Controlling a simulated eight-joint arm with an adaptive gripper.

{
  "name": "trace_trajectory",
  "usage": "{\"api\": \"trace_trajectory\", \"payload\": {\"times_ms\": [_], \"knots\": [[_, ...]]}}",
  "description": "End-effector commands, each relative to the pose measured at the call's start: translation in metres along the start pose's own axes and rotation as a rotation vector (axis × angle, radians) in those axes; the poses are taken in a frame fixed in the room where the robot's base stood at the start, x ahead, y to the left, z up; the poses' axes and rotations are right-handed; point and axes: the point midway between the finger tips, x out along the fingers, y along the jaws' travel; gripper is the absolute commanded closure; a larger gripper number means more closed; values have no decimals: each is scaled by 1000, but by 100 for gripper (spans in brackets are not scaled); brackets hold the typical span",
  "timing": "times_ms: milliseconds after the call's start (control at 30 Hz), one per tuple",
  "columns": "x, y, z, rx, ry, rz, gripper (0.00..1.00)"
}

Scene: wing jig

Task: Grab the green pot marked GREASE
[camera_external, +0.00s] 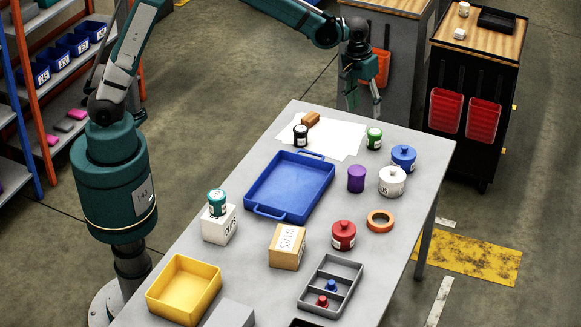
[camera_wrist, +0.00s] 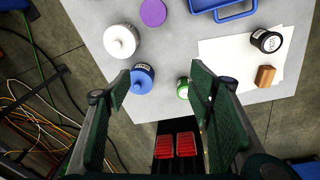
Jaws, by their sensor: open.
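The green pot (camera_external: 374,139) stands upright near the far right edge of the table, by the right end of a white sheet. Its white label is too small to read. In the wrist view the green pot (camera_wrist: 183,92) shows just left of the right finger, partly hidden by it. My gripper (camera_external: 363,107) is open and empty, pointing down, above the table's far end and apart from the pot. Its spread fingers also show in the wrist view (camera_wrist: 162,78).
A blue lidded pot (camera_external: 403,158) and a white pot (camera_external: 392,181) stand near the green pot. A black pot (camera_external: 300,136) and a brown block (camera_external: 310,119) are on the sheet (camera_external: 337,143). A blue tray (camera_external: 250,193) lies nearer. A teal-lidded pot (camera_external: 217,203) stands on a white box.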

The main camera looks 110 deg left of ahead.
Motion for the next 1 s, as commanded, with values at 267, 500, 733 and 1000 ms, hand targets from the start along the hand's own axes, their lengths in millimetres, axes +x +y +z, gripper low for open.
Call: {"api": "trace_trajectory", "payload": {"times_ms": [267, 500, 733, 1000], "knots": [[57, -19, -52, -119, -29, -34, 47], [107, -40, -92, -218, -54, -64, 47], [156, -64, -125, -311, -76, -93, 47], [188, -82, -143, -372, -91, -111, 47]]}}
